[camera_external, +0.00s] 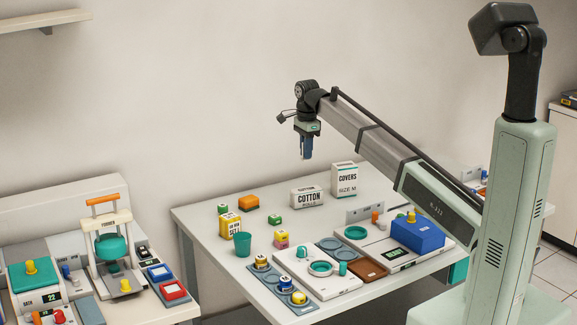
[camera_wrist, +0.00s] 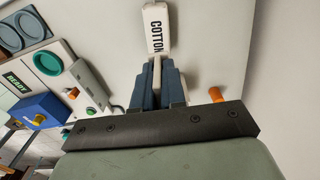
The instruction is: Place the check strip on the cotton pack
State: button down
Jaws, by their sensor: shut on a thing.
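The cotton pack (camera_external: 307,197) is a small white box lettered COTTON, standing on the back part of the table. It also shows in the wrist view (camera_wrist: 157,30), just beyond my fingertips. My gripper (camera_external: 306,156) points down and is high above the table, over the area of the cotton pack. In the wrist view its blue fingers (camera_wrist: 157,78) are shut on a thin pale piece, which I take to be the check strip (camera_wrist: 157,72). Most of the strip is hidden between the fingers, and I cannot make it out in the external view.
The taller COVERS box (camera_external: 345,179) stands right of the cotton pack. A blue box (camera_external: 418,233) and trays fill the front right. Bare table lies around the pack.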

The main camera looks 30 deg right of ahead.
aim_at(306, 189)
jog(key=shift+s+f+n, duration=0.15)
jog(key=shift+s+n, duration=0.05)
jog(key=shift+n, duration=0.2)
jog(key=shift+f, duration=4.9)
jog(key=shift+f, duration=0.1)
jog(key=c, duration=1.2)
grip_release()
notch_tip(306, 189, up, 12)
jog(key=shift+r, duration=0.1)
